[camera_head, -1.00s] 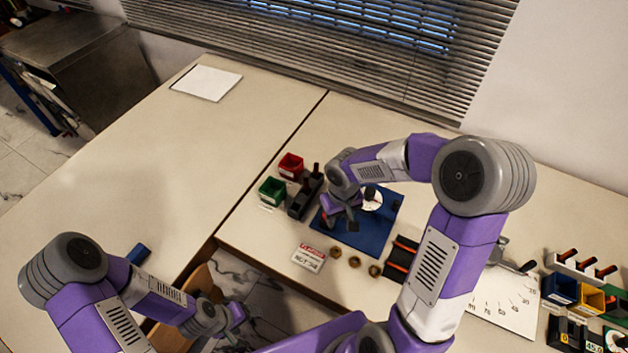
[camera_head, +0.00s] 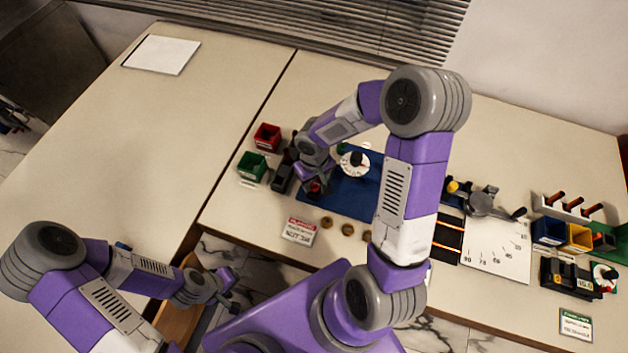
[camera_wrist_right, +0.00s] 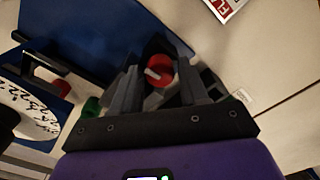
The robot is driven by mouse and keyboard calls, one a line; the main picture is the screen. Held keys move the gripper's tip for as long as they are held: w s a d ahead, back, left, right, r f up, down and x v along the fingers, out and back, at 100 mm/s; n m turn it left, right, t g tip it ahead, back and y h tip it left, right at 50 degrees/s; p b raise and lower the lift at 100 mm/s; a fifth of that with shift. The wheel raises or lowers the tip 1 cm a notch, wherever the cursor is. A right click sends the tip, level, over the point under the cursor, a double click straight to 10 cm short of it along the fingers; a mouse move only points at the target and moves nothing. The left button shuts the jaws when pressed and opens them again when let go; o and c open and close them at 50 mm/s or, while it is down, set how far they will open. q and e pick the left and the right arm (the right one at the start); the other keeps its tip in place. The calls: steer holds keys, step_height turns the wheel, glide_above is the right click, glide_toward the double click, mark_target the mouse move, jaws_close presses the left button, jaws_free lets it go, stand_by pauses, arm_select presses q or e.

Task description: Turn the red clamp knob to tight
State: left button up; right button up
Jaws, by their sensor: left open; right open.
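The red clamp knob (camera_wrist_right: 158,70) shows in the right wrist view as a round red cap with a pale bar across it. It lies between the two open fingers of my right gripper (camera_wrist_right: 161,82); whether they touch it is unclear. In the head view, a bit of red knob (camera_head: 315,187) shows at my right gripper (camera_head: 314,178), over the left side of the blue board (camera_head: 352,203). The wrist and fingers hide much of the clamp. My left gripper (camera_head: 226,287) is open, low at the lower left, away from the board.
A white dial (camera_head: 354,163) stands on the board. Red (camera_head: 267,136) and green (camera_head: 252,166) bins and a dark rack (camera_head: 284,172) are close on the left. A sign (camera_head: 299,231) and brass rings (camera_head: 347,229) lie in front. The left table is mostly clear.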

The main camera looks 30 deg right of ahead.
mark_target(314, 184)
steer(key=c, duration=0.8)
steer(key=shift+o, duration=0.2)
steer(key=shift+m+b, duration=0.6)
steer(key=shift+b, duration=0.2)
steer(key=o, duration=0.8)
steer(key=shift+c, duration=0.2)
steer(key=shift+r, duration=0.1)
step_height(314, 184, up, 8)
steer(key=shift+f+p, duration=0.25)
steer(key=shift+p, duration=0.85)
